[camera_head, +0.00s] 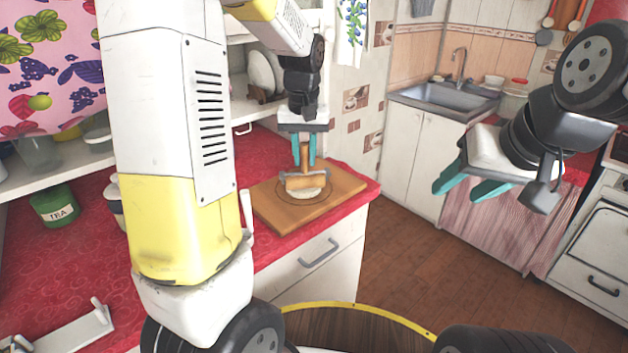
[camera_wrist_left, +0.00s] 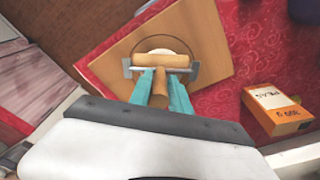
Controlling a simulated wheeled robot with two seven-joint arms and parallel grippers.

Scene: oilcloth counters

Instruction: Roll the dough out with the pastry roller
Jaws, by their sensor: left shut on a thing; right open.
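The pastry roller (camera_head: 306,181) has a short wooden barrel in a metal frame and an upright wooden handle. My left gripper (camera_head: 306,158) is shut on the handle, and the barrel is over the dough. The pale dough (camera_head: 304,193) is a small flat round, partly hidden by the roller. It lies inside a drawn circle on the wooden board (camera_head: 344,183). In the left wrist view the roller (camera_wrist_left: 160,61) covers the near part of the dough (camera_wrist_left: 162,51); I cannot tell if they touch. My right gripper (camera_head: 473,188) is open and empty, out over the floor to the right.
The board lies on a red counter (camera_head: 283,243) near its right end. A green tea tin (camera_head: 56,205) stands on the counter at left. An orange and white box (camera_wrist_left: 277,109) is beside the board in the left wrist view. A sink (camera_head: 446,96) is at the back.

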